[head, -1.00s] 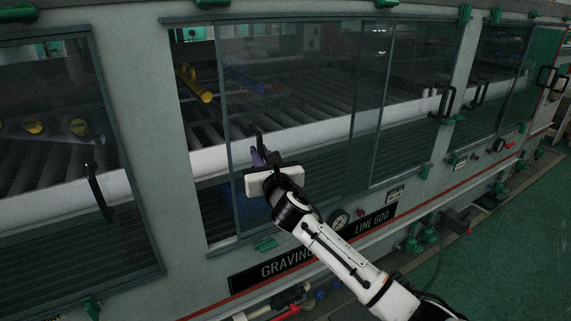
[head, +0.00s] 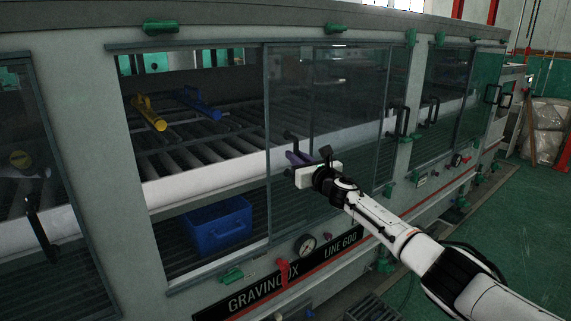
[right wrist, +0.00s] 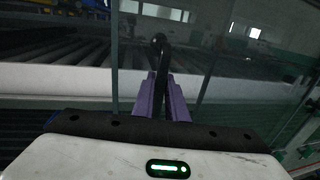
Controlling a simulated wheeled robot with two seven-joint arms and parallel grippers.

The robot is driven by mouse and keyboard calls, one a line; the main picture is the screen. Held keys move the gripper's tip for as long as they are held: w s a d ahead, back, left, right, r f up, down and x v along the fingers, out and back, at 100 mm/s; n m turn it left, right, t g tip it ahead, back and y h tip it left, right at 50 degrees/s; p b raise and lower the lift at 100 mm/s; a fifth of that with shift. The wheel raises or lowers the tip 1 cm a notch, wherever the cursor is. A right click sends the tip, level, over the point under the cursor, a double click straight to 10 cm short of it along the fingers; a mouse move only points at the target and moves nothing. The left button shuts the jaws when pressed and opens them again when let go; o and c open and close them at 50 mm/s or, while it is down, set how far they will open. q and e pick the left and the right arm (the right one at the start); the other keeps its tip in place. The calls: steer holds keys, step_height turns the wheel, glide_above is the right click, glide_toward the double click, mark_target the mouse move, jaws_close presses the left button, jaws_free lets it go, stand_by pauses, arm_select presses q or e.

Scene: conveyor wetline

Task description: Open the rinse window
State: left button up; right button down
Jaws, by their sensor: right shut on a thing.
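The rinse window (head: 292,95) is a dark sliding glass pane in a grey frame, seen in the head view. Its left edge stands well right of the frame's left post, leaving a wide open gap. Its black bar handle (right wrist: 161,47) rises upright in the right wrist view. My right gripper (right wrist: 165,97), with purple fingers, is shut around the lower part of this handle. In the head view the right gripper (head: 300,158) is at the pane's left part, and its fingers partly hide the handle. My left gripper is not in view.
Through the gap I see rollers, a yellow tool (head: 150,113), a blue tool (head: 198,103) and a blue bin (head: 217,228). A gauge (head: 305,246) and red valve (head: 284,270) sit below the window. Green floor (head: 490,230) is open at right.

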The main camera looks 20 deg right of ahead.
steer(key=shift+w+d+r, duration=0.1)
steer(key=shift+d+r, duration=0.05)
steer(key=shift+d, duration=0.15)
steer(key=c, duration=1.8)
jaws_free()
steer(key=shift+o, duration=0.2)
steer(key=s+p, duration=0.2)
steer(key=s, duration=0.8)
steer(key=shift+s+p, duration=0.15)
steer(key=shift+p, duration=0.25)
